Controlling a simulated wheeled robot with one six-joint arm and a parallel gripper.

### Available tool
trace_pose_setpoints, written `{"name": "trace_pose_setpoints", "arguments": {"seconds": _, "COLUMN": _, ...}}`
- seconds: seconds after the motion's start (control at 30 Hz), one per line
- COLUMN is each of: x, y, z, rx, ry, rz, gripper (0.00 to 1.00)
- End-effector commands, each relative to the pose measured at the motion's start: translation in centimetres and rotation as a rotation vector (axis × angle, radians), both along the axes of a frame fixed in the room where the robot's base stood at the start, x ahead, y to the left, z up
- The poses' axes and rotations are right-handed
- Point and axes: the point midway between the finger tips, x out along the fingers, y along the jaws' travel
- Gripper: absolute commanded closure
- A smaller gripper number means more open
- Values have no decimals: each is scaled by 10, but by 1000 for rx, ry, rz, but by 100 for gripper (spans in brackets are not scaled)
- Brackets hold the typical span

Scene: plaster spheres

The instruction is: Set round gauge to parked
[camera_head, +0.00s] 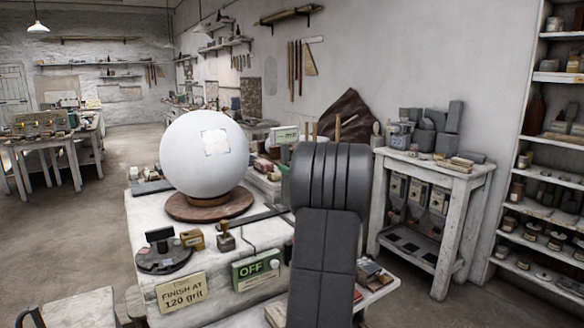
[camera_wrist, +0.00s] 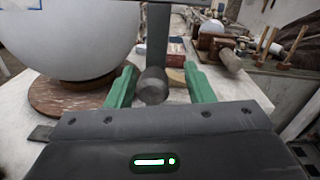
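In the wrist view my gripper (camera_wrist: 162,78) is open, its two green fingers apart. A dark grey round knob (camera_wrist: 152,88) at the lower end of a grey upright bar (camera_wrist: 158,40) shows between the fingers, with visible gaps on both sides. This may be part of the round gauge; I cannot tell, and I see no parked marking. In the head view my arm hides the gripper and this knob. A big white sphere (camera_head: 204,160) rests on a round brown turntable (camera_head: 211,205); both also show at left in the wrist view.
On the white bench stand a dark round device (camera_head: 163,252), a small wooden block (camera_head: 192,239) and a green OFF sign (camera_head: 255,268). A wooden mallet (camera_wrist: 216,48) and other tools lie beyond the fingers.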

Motion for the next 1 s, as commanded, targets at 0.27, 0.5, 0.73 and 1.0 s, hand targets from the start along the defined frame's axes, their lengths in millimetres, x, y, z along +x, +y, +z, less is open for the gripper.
{"name": "trace_pose_setpoints", "arguments": {"seconds": 0.27, "x": -11, "y": -9, "z": -2, "rx": 0, "ry": 0, "rz": -2, "gripper": 52}}
{"name": "trace_pose_setpoints", "arguments": {"seconds": 0.5, "x": -53, "y": -40, "z": -3, "rx": 0, "ry": -1, "rz": -4, "gripper": 52}}
{"name": "trace_pose_setpoints", "arguments": {"seconds": 0.73, "x": -91, "y": -69, "z": -2, "rx": 0, "ry": -1, "rz": -4, "gripper": 52}}
{"name": "trace_pose_setpoints", "arguments": {"seconds": 1.0, "x": -110, "y": -82, "z": 0, "rx": 0, "ry": 0, "rz": -2, "gripper": 52}}
